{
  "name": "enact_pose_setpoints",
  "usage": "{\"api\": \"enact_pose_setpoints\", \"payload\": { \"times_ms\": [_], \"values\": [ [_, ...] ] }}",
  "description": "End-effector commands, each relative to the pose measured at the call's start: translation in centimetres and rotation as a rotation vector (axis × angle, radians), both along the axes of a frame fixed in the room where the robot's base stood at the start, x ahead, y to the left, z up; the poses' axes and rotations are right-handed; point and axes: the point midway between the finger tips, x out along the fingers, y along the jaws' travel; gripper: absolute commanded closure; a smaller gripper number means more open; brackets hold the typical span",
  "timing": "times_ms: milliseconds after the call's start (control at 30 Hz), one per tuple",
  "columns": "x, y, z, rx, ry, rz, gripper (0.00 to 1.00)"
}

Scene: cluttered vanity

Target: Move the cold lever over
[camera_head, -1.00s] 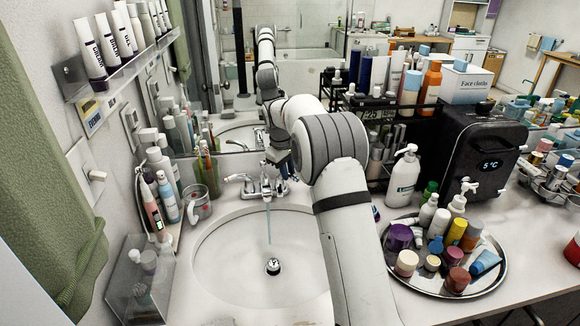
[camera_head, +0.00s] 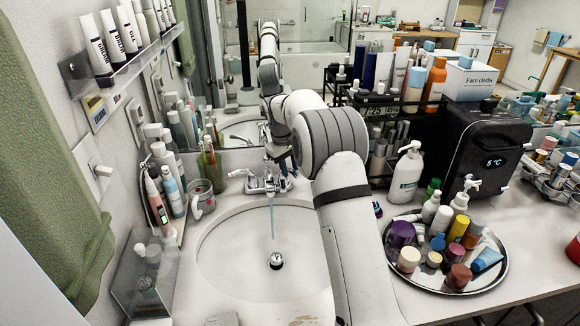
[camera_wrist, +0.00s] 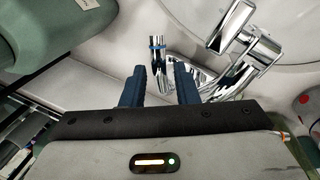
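The chrome faucet (camera_head: 266,184) stands behind the basin, with a thin stream of water (camera_head: 272,220) running from its spout. Its left lever (camera_head: 241,173) is clear of my gripper. The cold lever, marked by a blue ring (camera_wrist: 157,42), shows in the wrist view just beyond and between my gripper's fingertips (camera_wrist: 158,80). The two dark blue fingers are apart and I see no contact with the lever. The faucet's spout and another chrome part (camera_wrist: 240,45) are to the right there. In the head view my arm partly hides the cold lever and gripper (camera_head: 284,166).
The white basin (camera_head: 225,255) lies in front of the faucet. A cup (camera_head: 201,197) and bottles stand at left. A white pump bottle (camera_head: 406,175) and a round tray (camera_head: 400,280) of bottles and jars stand right of my arm. A mirror is behind.

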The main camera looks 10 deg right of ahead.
Motion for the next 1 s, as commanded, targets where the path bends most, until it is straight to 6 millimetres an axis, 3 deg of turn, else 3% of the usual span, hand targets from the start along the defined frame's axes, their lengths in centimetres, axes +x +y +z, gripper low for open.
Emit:
{"api": "enact_pose_setpoints", "payload": {
  "times_ms": [133,433,800,1000],
  "values": [
    [0.0,0.0,0.0,0.0,0.0,0.0,0.61],
    [0.0,0.1,0.5,0.0,0.0,0.001,0.61],
    [-0.5,1.1,6.1,0.0,-0.001,0.0,0.61],
    [-0.7,1.3,7.6,0.0,0.001,0.0,0.61]
  ]
}}
